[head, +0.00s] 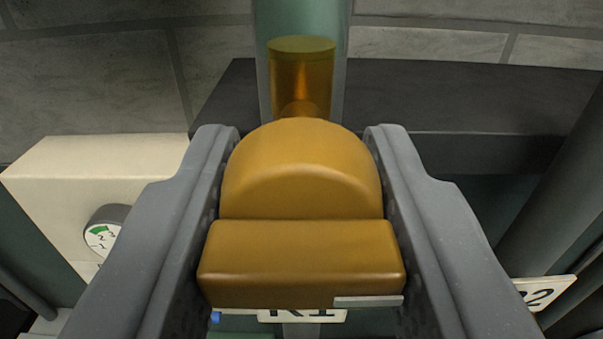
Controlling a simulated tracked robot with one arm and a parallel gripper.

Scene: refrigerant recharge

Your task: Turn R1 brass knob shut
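The R1 brass knob (302,262) fills the middle of the head view, with a rounded dome behind and a wide block-shaped bar in front. The bar lies crosswise, left to right in the picture. My gripper (302,132) has one grey finger on each side of the knob. Both finger pads appear to press against its sides, so it looks shut on the knob. A brass cylinder (301,75) stands behind the dome. The white R1 label (302,315) shows below the bar, its upper part hidden by the knob.
A cream box (100,170) with a small round gauge (103,232) is at the left. A tilted label ending in 2 (543,291) is at the lower right, near a grey pipe (560,200). A dark ledge (460,95) and grey block wall (90,75) stand behind.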

